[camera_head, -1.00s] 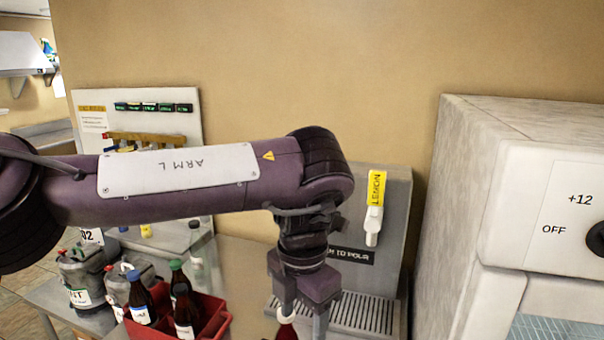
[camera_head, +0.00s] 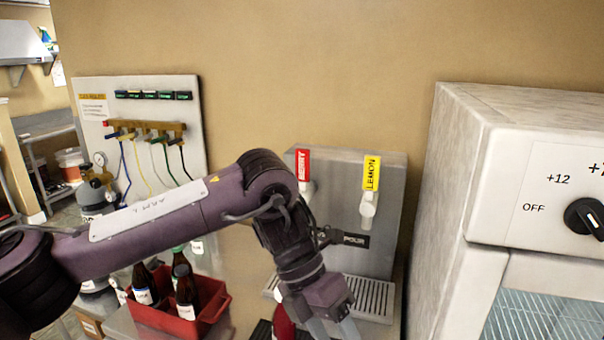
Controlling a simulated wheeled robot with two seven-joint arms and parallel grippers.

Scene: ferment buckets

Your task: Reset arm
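My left arm, purple with a white label plate, comes in from the left and bends down at its elbow. Its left gripper (camera_head: 334,329) is low in the middle, in front of the drip tray of the dispenser. Its two grey fingers are spread apart, with their tips at the bottom edge of the picture. I see nothing between them. A red object (camera_head: 283,322) shows just left of the gripper, partly hidden by it and cut by the edge. My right gripper is not in view.
The grey dispenser (camera_head: 385,225) has red BERRY (camera_head: 303,165) and yellow LEMON (camera_head: 371,173) taps above a slotted drip tray (camera_head: 375,299). A red crate (camera_head: 208,314) holds dark bottles. A white cabinet with a dial (camera_head: 584,217) stands right. A hose board (camera_head: 150,92) stands left.

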